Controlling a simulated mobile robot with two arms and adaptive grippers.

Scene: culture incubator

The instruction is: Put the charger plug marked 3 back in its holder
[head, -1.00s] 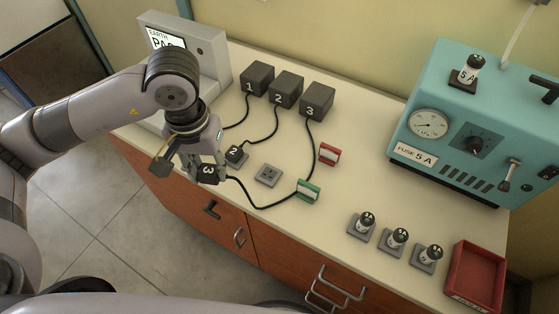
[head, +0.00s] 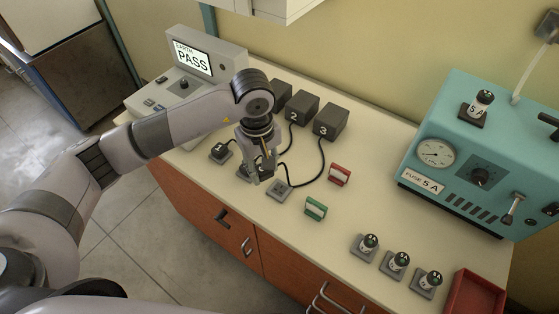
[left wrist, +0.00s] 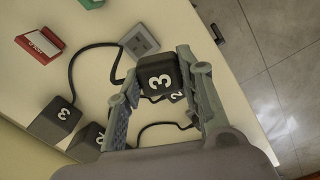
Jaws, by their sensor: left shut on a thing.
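The charger plug marked 3 (left wrist: 157,76) is a black block between the fingers of my left gripper (left wrist: 157,64), which is shut on it. In the head view the gripper (head: 262,172) hides most of this plug. It hangs between the grey plug marked 2's place and an empty grey socket holder (head: 280,190), apart from that holder. The empty holder also shows in the left wrist view (left wrist: 140,40), just beyond the fingertips. The black cable runs to the charger marked 3 (head: 331,121). My right gripper is not in view.
Plug 2 (left wrist: 177,97) is partly hidden behind the held plug; another plug (head: 219,152) sits farther left. A red block (head: 340,174) and a green block (head: 316,209) lie to the right. The tester (head: 205,65) reads PASS. The counter's front middle is clear.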

